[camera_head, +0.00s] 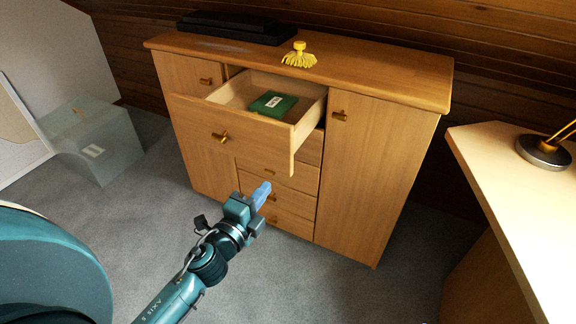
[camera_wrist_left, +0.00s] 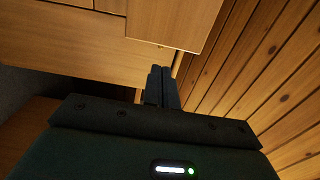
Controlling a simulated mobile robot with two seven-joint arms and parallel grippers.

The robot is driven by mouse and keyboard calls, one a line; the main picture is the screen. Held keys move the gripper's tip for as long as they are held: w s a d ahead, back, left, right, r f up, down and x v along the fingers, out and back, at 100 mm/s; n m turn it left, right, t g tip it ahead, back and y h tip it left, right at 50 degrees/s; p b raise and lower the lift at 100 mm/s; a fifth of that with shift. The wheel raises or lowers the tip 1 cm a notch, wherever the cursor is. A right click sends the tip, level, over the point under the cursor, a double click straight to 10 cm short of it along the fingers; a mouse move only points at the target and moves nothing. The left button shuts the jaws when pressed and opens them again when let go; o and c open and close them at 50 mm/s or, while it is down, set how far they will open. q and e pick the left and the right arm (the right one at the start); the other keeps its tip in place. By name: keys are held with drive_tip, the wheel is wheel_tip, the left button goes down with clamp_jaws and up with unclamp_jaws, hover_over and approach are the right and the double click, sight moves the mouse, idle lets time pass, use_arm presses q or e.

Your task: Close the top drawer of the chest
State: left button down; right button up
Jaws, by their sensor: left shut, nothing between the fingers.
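The wooden chest (camera_head: 375,170) stands against the back wall. Its top drawer (camera_head: 225,128) is pulled out, and a green box with a white label (camera_head: 274,104) lies inside. A gold knob (camera_head: 221,138) sits on the drawer front. My left gripper (camera_head: 262,192) is shut and empty, in front of the chest and below the open drawer in the picture. Its closed fingers show in the left wrist view (camera_wrist_left: 162,86), with wooden panels beyond them; I cannot tell whether they touch anything. My right gripper is not in view.
A black flat case (camera_head: 236,27) and a yellow brush-like object (camera_head: 299,55) are on the chest top. A translucent box (camera_head: 92,142) stands on the floor at left. A pale desk (camera_head: 510,190) is at right. Grey carpet before the chest is clear.

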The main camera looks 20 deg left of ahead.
sight(290, 158)
use_arm(q)
drive_tip(key=w, duration=1)
drive_tip(key=shift+w+d, duration=0.15)
drive_tip(key=shift+d, duration=0.25)
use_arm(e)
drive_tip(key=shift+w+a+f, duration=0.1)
